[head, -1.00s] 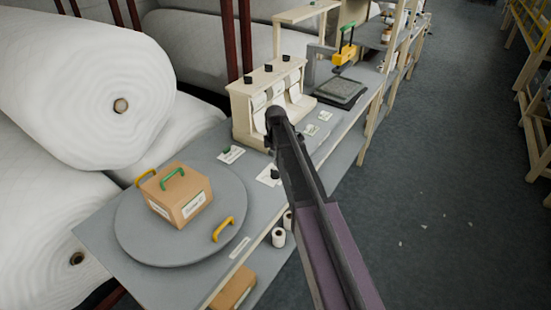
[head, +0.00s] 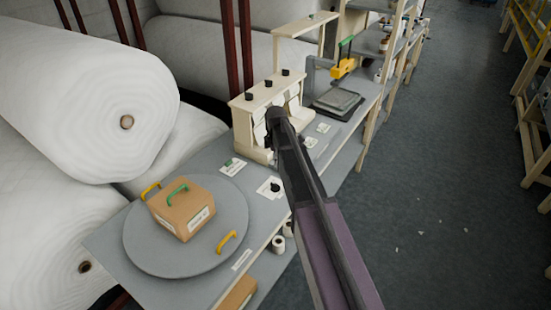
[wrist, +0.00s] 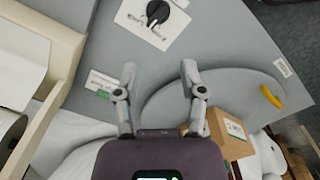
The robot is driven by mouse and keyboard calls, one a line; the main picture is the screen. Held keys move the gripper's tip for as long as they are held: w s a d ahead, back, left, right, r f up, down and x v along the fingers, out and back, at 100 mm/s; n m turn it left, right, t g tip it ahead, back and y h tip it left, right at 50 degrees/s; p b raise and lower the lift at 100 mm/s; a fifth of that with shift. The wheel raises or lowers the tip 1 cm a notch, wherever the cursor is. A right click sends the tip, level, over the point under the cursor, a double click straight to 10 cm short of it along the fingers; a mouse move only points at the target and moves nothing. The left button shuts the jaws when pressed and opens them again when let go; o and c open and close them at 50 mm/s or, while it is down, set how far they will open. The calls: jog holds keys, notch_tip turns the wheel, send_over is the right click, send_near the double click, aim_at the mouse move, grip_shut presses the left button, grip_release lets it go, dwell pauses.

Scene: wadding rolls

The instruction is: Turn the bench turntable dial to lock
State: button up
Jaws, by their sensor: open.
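The turntable dial is a black round knob (head: 275,187) on a white printed plate on the bench, just left of my arm in the head view. The grey round turntable (head: 175,262) lies on the bench to the left and shows in the wrist view (wrist: 165,105). My gripper (wrist: 159,70) is open and empty, with its two fingers spread, apart from the dial. In the head view my arm hides the gripper.
A cardboard box (head: 178,218) with a green handle sits on the turntable, which has yellow handles (head: 227,241). A cream dispenser (head: 252,108) stands behind. A label with a green piece (head: 232,166) lies near the dial. White rolls (head: 80,90) fill the left; the right floor is open.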

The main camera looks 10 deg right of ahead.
jog(key=s+f+m+b, duration=0.4)
jog(key=s+m, duration=0.4)
jog(key=s, duration=0.5)
jog(key=s+f+m+b, duration=0.4)
jog(key=s+m, duration=0.4)
jog(key=s, duration=0.4)
jog(key=shift+s+f+m, duration=0.35)
jog(key=shift+s+m, duration=0.05)
jog(key=shift+d, duration=0.1)
notch_tip(320, 180, up, 9)
jog(key=n+p, duration=0.8)
jog(key=p, duration=0.1)
send_over(276, 184)
jog(key=shift+f+b, duration=0.2)
jog(key=shift+b, duration=0.1)
jog(key=shift+f, duration=0.1)
notch_tip(276, 184, down, 14)
jog(key=b, duration=1.3)
jog(key=shift+r+b, duration=0.2)
jog(key=shift+b, duration=0.2)
